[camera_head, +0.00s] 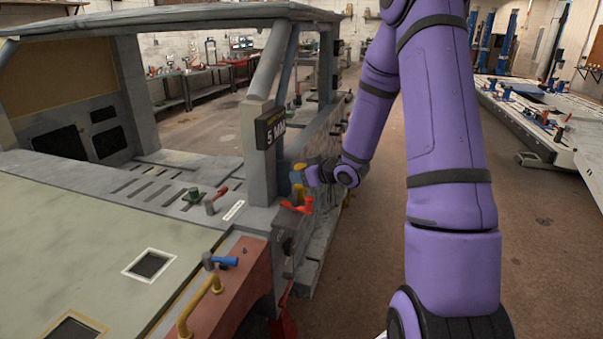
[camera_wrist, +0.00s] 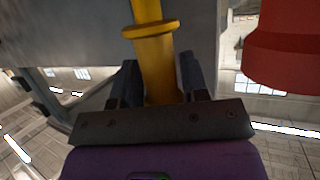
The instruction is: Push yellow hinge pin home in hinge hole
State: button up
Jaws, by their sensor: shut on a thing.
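The yellow hinge pin (camera_wrist: 155,65) runs up the middle of the wrist view, with a wide collar near the top. Its upper end leaves the picture, beside a grey frame surface. My gripper (camera_wrist: 157,78) is shut on the pin below the collar, one dark finger on each side. In the head view my gripper (camera_head: 309,174) is at the grey door post, where a small yellow part of the pin (camera_head: 299,167) shows. The hinge hole is not visible in either view, so I cannot tell how deep the pin sits.
A red part (camera_wrist: 290,45) stands close on the right in the wrist view. In the head view a red clamp (camera_head: 297,205) is just below my gripper. The grey vehicle frame (camera_head: 262,180) fills the left. Open floor (camera_head: 375,270) lies to its right.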

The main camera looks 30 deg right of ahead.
jog(key=shift+f, duration=1.25)
jog(key=o, duration=1.2)
jog(key=shift+c, duration=0.2)
jog(key=v, duration=1)
jog(key=shift+s+r, duration=0.2)
jog(key=shift+s, duration=0.15)
jog(key=shift+d, duration=0.1)
